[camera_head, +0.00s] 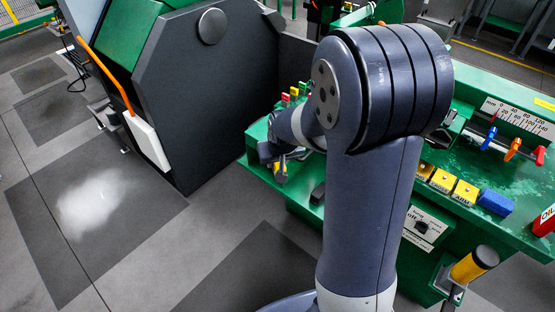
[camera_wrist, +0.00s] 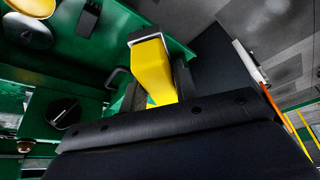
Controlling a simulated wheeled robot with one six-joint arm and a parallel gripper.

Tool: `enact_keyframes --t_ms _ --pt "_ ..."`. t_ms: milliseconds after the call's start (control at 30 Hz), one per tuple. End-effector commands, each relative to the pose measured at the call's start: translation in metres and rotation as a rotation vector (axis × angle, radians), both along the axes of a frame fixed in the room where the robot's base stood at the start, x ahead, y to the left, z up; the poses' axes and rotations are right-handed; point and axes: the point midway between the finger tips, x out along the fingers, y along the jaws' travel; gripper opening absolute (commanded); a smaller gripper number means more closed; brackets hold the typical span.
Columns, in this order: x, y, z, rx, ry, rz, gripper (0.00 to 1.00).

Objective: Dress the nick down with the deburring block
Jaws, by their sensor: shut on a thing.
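My gripper (camera_head: 281,160) is small in the head view, beyond my arm's big joint, over the left end of the green machine bench (camera_head: 262,190). In the wrist view the block sticks out past the dark gripper body over dark and green surfaces. I cannot tell whether it touches anything. The nick cannot be made out in either view.
A large dark panel (camera_head: 215,100) stands left of the gripper. The floor at left is clear. My arm hides the bench's middle.

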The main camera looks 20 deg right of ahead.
Motion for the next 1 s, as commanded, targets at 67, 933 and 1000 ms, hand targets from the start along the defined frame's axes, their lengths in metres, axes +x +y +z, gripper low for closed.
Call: enact_keyframes --t_ms 67,933,1000 --pt "0.000 0.000 0.016 0.000 -0.001 0.000 0.10" --pt "0.087 -0.124 0.102 0.000 -0.002 -0.525 0.10" --pt "0.086 -0.122 0.101 0.001 0.000 -0.524 0.10"
